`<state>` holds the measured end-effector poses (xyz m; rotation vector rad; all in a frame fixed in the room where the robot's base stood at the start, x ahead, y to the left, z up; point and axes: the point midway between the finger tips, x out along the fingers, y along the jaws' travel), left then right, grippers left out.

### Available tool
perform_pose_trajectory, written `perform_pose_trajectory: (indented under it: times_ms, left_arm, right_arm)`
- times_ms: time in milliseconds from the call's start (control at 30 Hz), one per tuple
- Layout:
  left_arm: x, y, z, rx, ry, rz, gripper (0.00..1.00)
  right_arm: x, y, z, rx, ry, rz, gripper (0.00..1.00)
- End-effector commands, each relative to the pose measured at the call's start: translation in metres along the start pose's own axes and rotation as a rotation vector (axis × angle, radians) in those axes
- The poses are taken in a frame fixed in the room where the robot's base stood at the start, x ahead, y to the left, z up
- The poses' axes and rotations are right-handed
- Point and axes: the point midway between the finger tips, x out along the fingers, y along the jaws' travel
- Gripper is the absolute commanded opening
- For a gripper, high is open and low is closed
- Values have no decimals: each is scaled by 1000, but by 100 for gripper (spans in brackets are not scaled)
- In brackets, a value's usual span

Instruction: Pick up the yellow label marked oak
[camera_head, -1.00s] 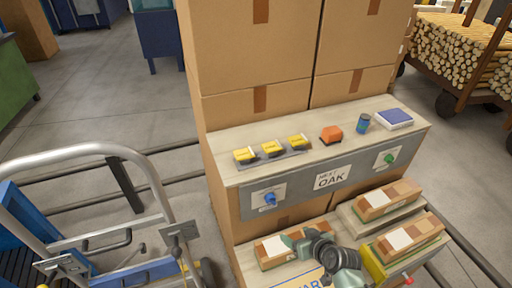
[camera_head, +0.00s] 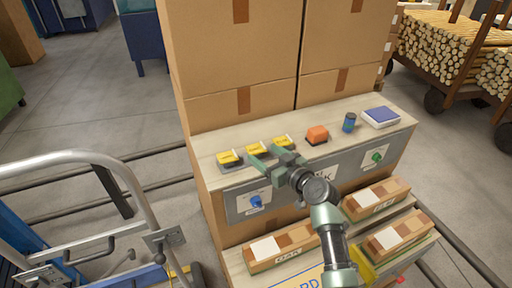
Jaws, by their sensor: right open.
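Three yellow labels sit in a row on a dark strip on the left of the wooden shelf top: a left one (camera_head: 229,158), a middle one (camera_head: 257,149) and a right one (camera_head: 284,141). Their markings are too small to read, so I cannot tell which says oak. My right gripper (camera_head: 252,163) is open and empty, with its fingers spread over the front edge of the shelf, close to the middle label. I cannot tell whether it touches anything. My left gripper is not in view.
An orange object (camera_head: 317,134), a blue can (camera_head: 349,122) and a blue-topped box (camera_head: 381,117) stand right of the labels. The front panel has a blue knob (camera_head: 256,201) and a green knob (camera_head: 377,156). Cardboard boxes (camera_head: 240,100) rise behind. Wood block trays (camera_head: 280,249) sit below.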

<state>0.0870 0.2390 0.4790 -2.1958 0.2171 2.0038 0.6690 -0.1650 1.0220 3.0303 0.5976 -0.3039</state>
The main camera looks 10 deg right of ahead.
Motion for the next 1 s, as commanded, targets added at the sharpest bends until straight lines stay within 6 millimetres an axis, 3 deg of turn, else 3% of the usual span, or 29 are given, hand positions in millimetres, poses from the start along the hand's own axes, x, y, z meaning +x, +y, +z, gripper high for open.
perform_pose_trajectory:
  times_ms: [233, 567, 767, 1000]
  left_arm:
    - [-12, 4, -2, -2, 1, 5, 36]
    - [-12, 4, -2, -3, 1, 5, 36]
    - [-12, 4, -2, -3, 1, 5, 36]
    - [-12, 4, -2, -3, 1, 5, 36]
  right_arm:
    - [32, 1, -1, 2, 1, 0, 68]
    - [38, 1, 1, 0, 0, 0, 68]
    - [38, 1, 1, 0, -1, 0, 16]
    - [37, 1, 1, 0, -1, 1, 16]
